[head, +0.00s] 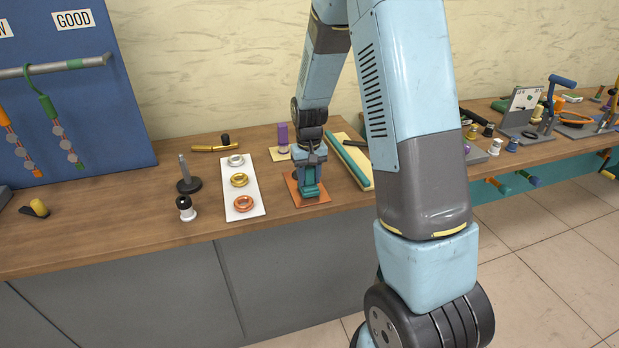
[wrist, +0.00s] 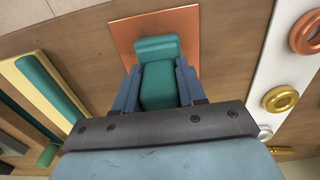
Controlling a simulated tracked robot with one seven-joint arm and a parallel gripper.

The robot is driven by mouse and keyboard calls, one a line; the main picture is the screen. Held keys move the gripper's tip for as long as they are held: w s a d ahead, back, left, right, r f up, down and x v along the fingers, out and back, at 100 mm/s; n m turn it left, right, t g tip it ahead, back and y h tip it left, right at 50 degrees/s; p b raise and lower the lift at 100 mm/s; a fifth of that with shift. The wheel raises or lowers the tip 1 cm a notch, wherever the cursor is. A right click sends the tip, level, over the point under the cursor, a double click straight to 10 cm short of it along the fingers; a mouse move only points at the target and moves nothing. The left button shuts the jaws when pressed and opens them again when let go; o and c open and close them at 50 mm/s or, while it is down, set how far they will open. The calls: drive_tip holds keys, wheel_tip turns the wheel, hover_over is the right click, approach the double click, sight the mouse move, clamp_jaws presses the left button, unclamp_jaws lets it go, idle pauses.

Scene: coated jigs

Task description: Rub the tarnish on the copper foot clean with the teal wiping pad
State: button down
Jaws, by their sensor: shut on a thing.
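My gripper (head: 309,180) is shut on the teal wiping pad (head: 311,191). In the wrist view the pad (wrist: 158,86) sits between the two blue fingers of my gripper (wrist: 157,80). A flat square copper-coloured plate (head: 321,198), which fits the copper foot, lies on the bench right below. The plate (wrist: 187,27) also shows behind the pad in the wrist view. The pad is at or just above the plate; I cannot tell if it touches. My gripper and the pad hide the plate's middle. I make out no tarnish on the part that shows.
Left of the plate, a white strip (head: 232,208) holds silver, brass and copper-coloured rings. Right of it lies a pale board (head: 357,176) with a teal bar (head: 349,163). The bench front left of the strip is partly clear.

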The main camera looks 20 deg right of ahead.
drive_tip(key=shift+s, duration=0.15)
drive_tip(key=shift+s+f, duration=0.1)
drive_tip(key=shift+s, duration=1)
drive_tip(key=shift+w, duration=0.1)
drive_tip(key=shift+w+f, duration=0.1)
drive_tip(key=shift+w, duration=0.95)
drive_tip(key=shift+s, duration=0.1)
drive_tip(key=shift+s, duration=1)
drive_tip(key=shift+w, duration=0.1)
